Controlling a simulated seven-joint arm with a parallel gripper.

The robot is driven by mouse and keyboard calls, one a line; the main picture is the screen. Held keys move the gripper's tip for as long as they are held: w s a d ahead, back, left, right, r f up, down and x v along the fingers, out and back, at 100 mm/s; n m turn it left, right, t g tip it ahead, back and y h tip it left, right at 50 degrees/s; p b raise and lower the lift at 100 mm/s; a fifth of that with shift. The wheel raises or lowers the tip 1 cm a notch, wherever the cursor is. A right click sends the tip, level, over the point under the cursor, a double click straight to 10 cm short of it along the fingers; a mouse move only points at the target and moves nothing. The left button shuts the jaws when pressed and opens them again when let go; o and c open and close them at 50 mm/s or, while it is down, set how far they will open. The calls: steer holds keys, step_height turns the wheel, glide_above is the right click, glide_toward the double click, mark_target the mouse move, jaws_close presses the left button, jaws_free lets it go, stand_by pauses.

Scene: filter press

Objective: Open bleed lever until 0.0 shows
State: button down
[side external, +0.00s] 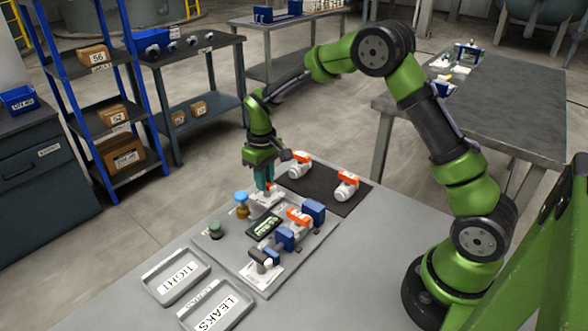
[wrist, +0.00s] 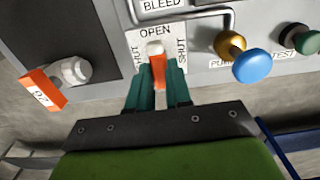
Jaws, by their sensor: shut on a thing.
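The bleed lever (wrist: 158,70) is orange with a white end, on a white plate (wrist: 138,40) marked OPEN in the middle and SHUT at both sides. My gripper (wrist: 158,98) has its teal fingers closed around the lever's near part; the fingers hide some of it. In the side view my gripper (side external: 264,186) points down at the back of the grey panel (side external: 236,262), and the lever is hidden there. A dark display (side external: 264,225) with greenish digits sits mid-panel; its reading is too small to tell.
A blue-topped brass knob (side external: 241,204) and a green button (side external: 215,229) stand left of my gripper. An orange-tagged white valve (side external: 296,217) sits between blue blocks. Two more lie on the black mat (side external: 322,192). Trays marked TIGHT (side external: 150,275) and LEAKS (side external: 186,314) stand in front.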

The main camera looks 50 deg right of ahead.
steer(key=shift+r, duration=0.1)
steer(key=c, duration=1)
jaws_free()
steer(key=shift+c, duration=0.2)
step_height(320, 180, up, 17)
steer(key=s+a+r+m+t+y, duration=0.1)
steer(key=s+a+m+t, duration=0.1)
steer(key=s, duration=1)
steer(key=s+a+r+m+t+y, duration=0.1)
steer(key=s+t, duration=0.4)
steer(key=s, duration=0.7)
steer(key=shift+a+r+m, duration=0.4)
steer(key=shift+r+m, duration=0.2)
